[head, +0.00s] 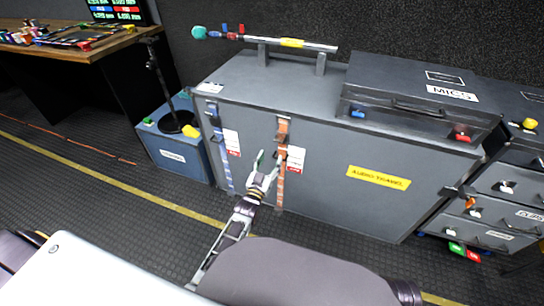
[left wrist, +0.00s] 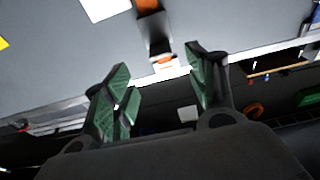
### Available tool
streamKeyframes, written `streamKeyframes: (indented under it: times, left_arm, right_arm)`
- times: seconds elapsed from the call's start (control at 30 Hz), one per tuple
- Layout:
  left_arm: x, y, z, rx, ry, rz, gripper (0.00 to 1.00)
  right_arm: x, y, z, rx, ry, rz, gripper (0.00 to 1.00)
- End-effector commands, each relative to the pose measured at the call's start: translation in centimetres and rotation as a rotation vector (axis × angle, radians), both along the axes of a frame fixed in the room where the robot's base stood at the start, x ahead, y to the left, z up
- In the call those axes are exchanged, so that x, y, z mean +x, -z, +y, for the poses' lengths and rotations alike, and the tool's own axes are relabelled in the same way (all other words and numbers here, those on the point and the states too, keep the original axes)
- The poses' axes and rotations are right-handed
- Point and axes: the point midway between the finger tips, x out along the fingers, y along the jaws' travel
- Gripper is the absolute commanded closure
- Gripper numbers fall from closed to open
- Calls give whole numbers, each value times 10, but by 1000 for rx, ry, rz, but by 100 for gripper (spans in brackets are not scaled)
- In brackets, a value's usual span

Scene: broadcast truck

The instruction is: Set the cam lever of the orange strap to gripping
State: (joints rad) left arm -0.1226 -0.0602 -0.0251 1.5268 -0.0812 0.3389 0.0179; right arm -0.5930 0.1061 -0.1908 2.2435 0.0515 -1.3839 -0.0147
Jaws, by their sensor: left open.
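The orange strap (head: 280,190) hangs down the front of the large grey case, with a metal and orange buckle (head: 282,128) near the case's top edge. In the left wrist view the strap (left wrist: 149,6) enters from the top, and its metal buckle part (left wrist: 160,48) lies ahead of and between the fingers. My left gripper (head: 269,158) is open and empty, close in front of the strap just below the buckle; its green-padded fingers (left wrist: 160,85) straddle the strap's line. I cannot tell the cam lever's setting. My right gripper is not in view.
A blue strap (head: 222,150) hangs to the left on the same grey case (head: 330,205). White labels (head: 295,158) sit beside the straps. A smaller MICS case (head: 420,92) and a boom pole (head: 290,43) lie on top. Drawers (head: 505,188) stand at right; a blue box (head: 170,150) at left.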

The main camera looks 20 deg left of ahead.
Motion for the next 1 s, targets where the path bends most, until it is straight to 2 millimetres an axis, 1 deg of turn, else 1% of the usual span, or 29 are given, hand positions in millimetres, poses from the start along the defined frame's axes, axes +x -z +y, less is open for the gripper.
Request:
streamKeyframes:
  times: [0.1, 0.3, 0.87, 1.0]
  left_arm:
    - [-8, 1, 0, 0, 0, 0, 43]
    - [-14, 2, 0, 0, 0, -1, 43]
    - [-15, 2, 0, 1, 0, -1, 43]
    - [-14, 6, 0, 4, -1, 18, 43]
  right_arm:
    - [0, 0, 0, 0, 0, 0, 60]
    - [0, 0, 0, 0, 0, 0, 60]
    - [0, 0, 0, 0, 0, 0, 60]
    - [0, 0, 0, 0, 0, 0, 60]
